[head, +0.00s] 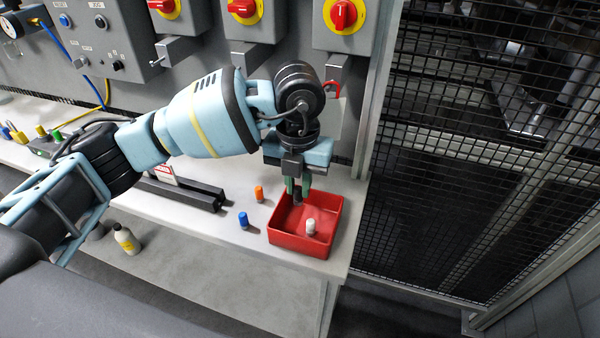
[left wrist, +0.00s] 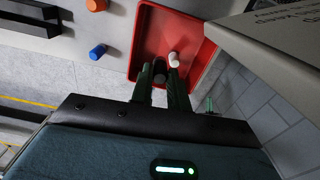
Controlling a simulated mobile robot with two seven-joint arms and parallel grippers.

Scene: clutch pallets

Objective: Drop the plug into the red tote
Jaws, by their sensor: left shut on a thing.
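The red tote (head: 325,249) sits on the bench near its right end, open side up; it also shows in the left wrist view (left wrist: 142,40). My left gripper (head: 297,188) points down over the tote's back left part. It is shut on a dark plug (left wrist: 159,70), whose lower end hangs between the green fingertips; whether it touches the tote floor is unclear. A white plug (head: 310,226) stands inside the tote, apart from the fingers in the head view. My right gripper is not in view.
An orange plug (head: 259,193) and a blue plug (head: 243,220) stand on the bench left of the tote. A black rail (head: 180,194) lies further left. Grey switch boxes with red knobs (head: 343,15) line the wall behind. A mesh fence (head: 460,150) stands at the right.

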